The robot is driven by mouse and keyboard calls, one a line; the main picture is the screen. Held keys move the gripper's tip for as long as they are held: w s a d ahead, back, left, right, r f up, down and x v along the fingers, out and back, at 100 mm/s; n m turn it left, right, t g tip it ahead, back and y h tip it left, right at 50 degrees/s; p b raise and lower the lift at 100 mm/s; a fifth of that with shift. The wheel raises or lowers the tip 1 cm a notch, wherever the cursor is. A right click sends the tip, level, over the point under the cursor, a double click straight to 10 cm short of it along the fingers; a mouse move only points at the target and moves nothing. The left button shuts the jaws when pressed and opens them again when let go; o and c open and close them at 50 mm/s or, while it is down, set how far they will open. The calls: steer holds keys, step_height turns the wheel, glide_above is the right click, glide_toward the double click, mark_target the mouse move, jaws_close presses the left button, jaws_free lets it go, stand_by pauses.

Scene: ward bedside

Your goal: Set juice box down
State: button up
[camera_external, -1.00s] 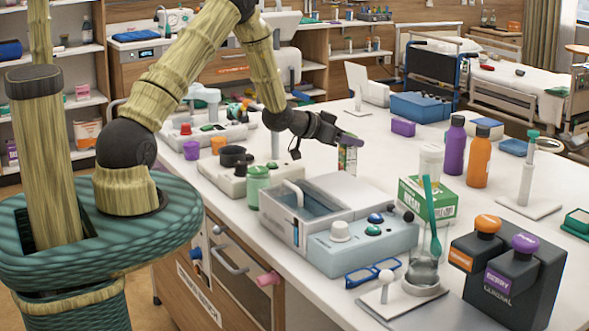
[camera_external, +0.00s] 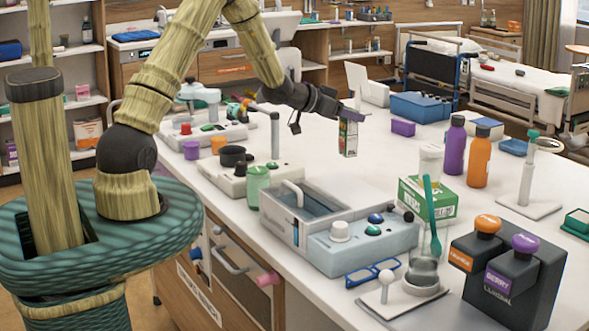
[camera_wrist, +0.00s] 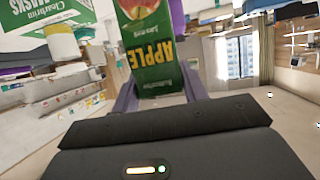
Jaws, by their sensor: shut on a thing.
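The juice box (camera_external: 349,136) is a small green and white carton held upright over the far part of the white counter (camera_external: 330,178). In the wrist view the juice box (camera_wrist: 150,50) is green with the word APPLE and a red apple picture, between the two fingers. My gripper (camera_external: 351,115) is shut on its upper part. The juice box appears to hang above the counter; the exact gap under it is hard to tell.
A grey-lidded basin unit (camera_external: 340,215) and a green and white carton (camera_external: 427,200) stand nearer the camera. A purple block (camera_external: 403,127), a blue case (camera_external: 420,107), a purple bottle (camera_external: 454,145) and an orange bottle (camera_external: 479,158) stand to the right. Counter around the juice box is clear.

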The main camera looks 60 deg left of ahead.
steer(key=shift+m+h, duration=0.5)
steer(key=shift+h, duration=0.1)
steer(key=s+a, duration=0.1)
steer(key=s, duration=0.3)
steer(key=s+a+b, duration=0.1)
steer(key=s, duration=0.1)
steer(key=shift+a, duration=0.35)
steer(key=m+h+b, duration=0.1)
steer(key=m+h, duration=0.1)
glide_toward(340, 120)
steer(key=s+d, duration=0.2)
steer(key=s, duration=0.2)
steer(key=shift+w+f+g, duration=0.25)
steer(key=shift+f+g, duration=0.05)
steer(key=shift+f, duration=0.2)
steer(key=shift+f, duration=0.1)
step_height(340, 120, down, 6)
steer(key=shift+r+b, duration=0.15)
steer(key=shift+b, duration=0.15)
steer(key=shift+f, duration=2.1)
